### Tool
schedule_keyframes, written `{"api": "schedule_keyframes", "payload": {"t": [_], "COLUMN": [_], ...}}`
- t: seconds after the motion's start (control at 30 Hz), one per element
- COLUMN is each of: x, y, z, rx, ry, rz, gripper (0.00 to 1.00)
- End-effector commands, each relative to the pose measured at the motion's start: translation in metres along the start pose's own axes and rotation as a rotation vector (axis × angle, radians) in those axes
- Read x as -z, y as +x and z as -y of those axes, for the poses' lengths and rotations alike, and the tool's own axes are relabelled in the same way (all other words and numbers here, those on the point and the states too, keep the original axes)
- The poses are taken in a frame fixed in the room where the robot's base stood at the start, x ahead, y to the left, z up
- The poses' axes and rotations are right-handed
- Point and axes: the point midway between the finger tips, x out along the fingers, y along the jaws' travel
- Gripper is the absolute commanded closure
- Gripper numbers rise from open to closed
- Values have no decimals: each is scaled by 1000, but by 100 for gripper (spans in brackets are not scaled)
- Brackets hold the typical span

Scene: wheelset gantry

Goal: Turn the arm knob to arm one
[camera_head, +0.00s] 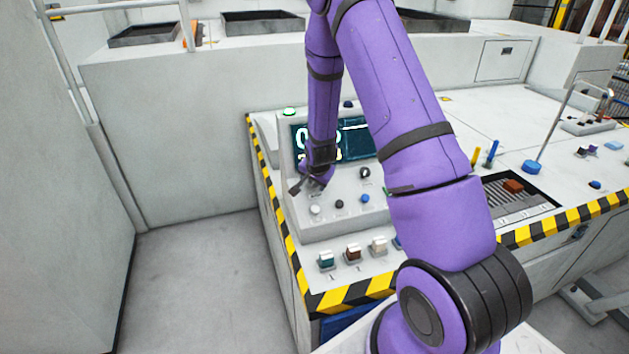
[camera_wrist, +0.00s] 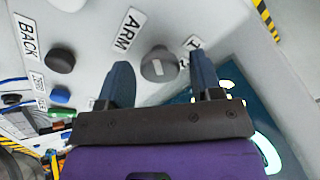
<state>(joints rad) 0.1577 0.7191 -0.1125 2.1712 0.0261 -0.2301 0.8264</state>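The arm knob (camera_wrist: 159,66) is a round grey knob with a short white mark, beside the "ARM" label (camera_wrist: 128,30) in the wrist view. My gripper (camera_wrist: 160,72) is open, with one dark finger on each side of the knob and visible gaps between. A second, partly covered label (camera_wrist: 193,43) lies by the right finger; I cannot read it clearly. In the head view, my gripper (camera_head: 312,185) is low over the left part of the control panel (camera_head: 342,212) and hides the arm knob.
A lit display (camera_head: 358,138) stands behind my gripper. A dark knob (camera_head: 364,173) and several buttons sit close by on the panel. Coloured switches (camera_head: 352,252) line the lower ledge. Yellow-black striped edging (camera_head: 340,295) borders the console. Open floor (camera_head: 205,280) lies to the left.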

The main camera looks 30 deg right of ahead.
Motion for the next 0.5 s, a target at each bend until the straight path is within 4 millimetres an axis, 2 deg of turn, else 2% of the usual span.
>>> {"api": "schedule_keyframes", "payload": {"t": [0.03, 0.17, 0.5], "x": [0, 0, 0], "y": [0, 0, 0], "z": [0, 0, 0], "rx": [0, 0, 2], "ry": [0, 0, -38], "rz": [0, 0, 0], "gripper": [53, 83, 84]}}
